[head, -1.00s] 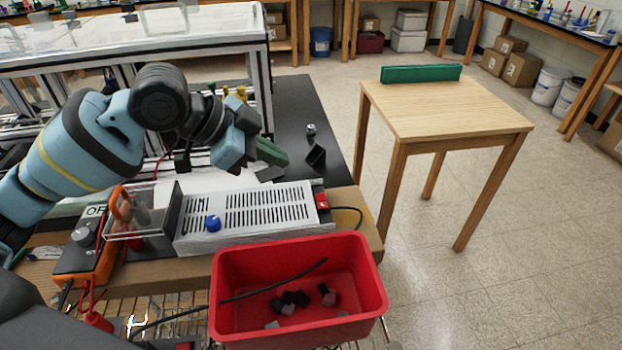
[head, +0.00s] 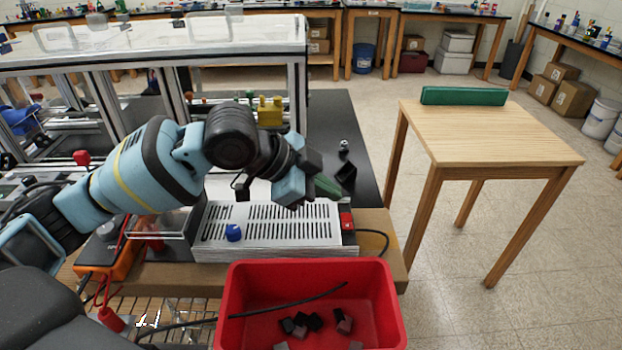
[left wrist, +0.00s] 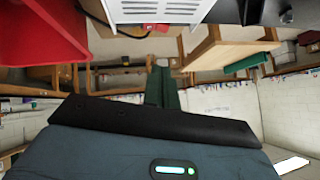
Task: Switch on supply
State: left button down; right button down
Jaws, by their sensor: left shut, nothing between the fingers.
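The supply (head: 268,222) is a pale metal box with a slotted top and a blue knob (head: 233,232) at its front left. A red switch (head: 347,221) sits at its right end. My left gripper (head: 328,187), with green fingers, is shut and empty. It hovers above the supply's right part, apart from the red switch and slightly behind and left of it. In the left wrist view the shut fingers (left wrist: 160,88) point away, and the supply's slotted case (left wrist: 155,10) shows at the top edge. My right gripper is not in view.
A red bin (head: 375,275) with dark blocks and a cable stands just in front of the supply. An orange meter (head: 100,258) and a clear cover (head: 160,222) are to the left. The extrusion frame (head: 298,60) stands behind. A wooden table (head: 500,135) is at right.

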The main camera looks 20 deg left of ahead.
aim_at(337, 218)
pick_arm(q)
jog(key=x, duration=0.3)
jog(key=shift+d+f, duration=0.15)
jog(key=shift+f, duration=0.05)
jog(key=shift+w+a+f, duration=0.1)
jog(key=shift+w+f, duration=0.1)
jog(key=shift+f, duration=0.35)
jog(key=shift+w+a+f, duration=0.1)
jog(key=shift+w+f, duration=0.05)
jog(key=shift+f, duration=0.45)
jog(key=shift+w+f, duration=0.2)
jog(key=shift+f, duration=0.5)
jog(key=shift+a, duration=0.1)
